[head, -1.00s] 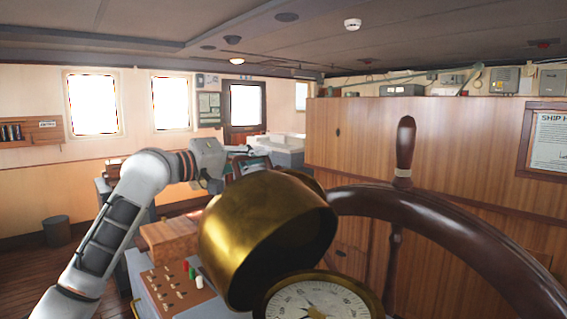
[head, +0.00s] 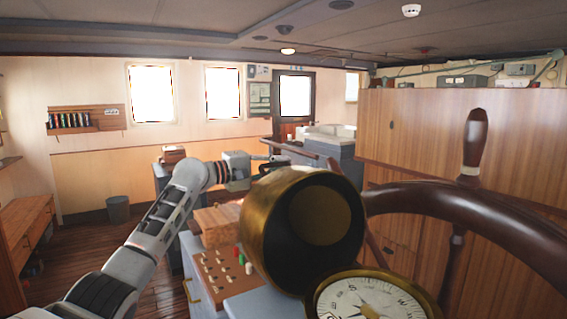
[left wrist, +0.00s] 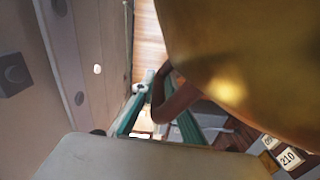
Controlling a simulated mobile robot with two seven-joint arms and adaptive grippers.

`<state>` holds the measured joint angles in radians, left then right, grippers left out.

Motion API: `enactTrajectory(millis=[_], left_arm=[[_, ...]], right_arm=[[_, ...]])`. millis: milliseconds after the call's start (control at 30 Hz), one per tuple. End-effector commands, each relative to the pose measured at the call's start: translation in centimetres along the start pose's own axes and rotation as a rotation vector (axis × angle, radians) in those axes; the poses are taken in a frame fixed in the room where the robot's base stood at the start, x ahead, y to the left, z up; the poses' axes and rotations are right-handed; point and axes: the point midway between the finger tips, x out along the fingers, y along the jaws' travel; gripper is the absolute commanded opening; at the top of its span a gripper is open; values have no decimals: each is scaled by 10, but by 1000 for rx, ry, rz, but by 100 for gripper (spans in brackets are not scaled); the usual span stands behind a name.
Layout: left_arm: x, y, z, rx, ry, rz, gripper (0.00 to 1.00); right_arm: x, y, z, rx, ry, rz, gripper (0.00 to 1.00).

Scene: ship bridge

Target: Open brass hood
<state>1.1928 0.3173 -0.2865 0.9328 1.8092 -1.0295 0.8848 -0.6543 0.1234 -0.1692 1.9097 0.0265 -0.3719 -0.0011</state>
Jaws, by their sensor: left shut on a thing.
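The brass hood (head: 264,225) is tipped back beside the compass (head: 365,303), with its dark inside facing my head camera. The compass dial is partly uncovered and cut off by the lower picture edge. My left gripper (head: 277,159) is behind the top of the hood, its fingers partly hidden in the head view. In the left wrist view, the gripper (left wrist: 160,92) is shut on the hood's brown curved handle (left wrist: 182,97), and the hood (left wrist: 245,65) fills the upper right. My right gripper is in neither view.
A wooden ship's wheel (head: 430,203) stands close on the right of the hood. A console with switches (head: 222,275) is below and left of it. Wooden cabinets (head: 410,130) stand behind the wheel. Open floor (head: 150,235) shows at the left.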

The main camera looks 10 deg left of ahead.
Motion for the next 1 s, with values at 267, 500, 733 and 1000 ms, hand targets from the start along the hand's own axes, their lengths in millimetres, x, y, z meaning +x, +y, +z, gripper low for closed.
enactTrajectory(millis=[267, 500, 733, 1000], left_arm=[[0, 3, 0, -5, -2, 6, 0], [1, 2, 1, -4, -3, 5, 28], [1, 1, 1, -3, -3, 2, 28], [-14, 0, -1, 0, -1, 2, 28]], right_arm=[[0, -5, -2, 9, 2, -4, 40], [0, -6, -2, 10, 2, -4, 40], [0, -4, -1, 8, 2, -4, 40], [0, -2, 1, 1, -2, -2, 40]])
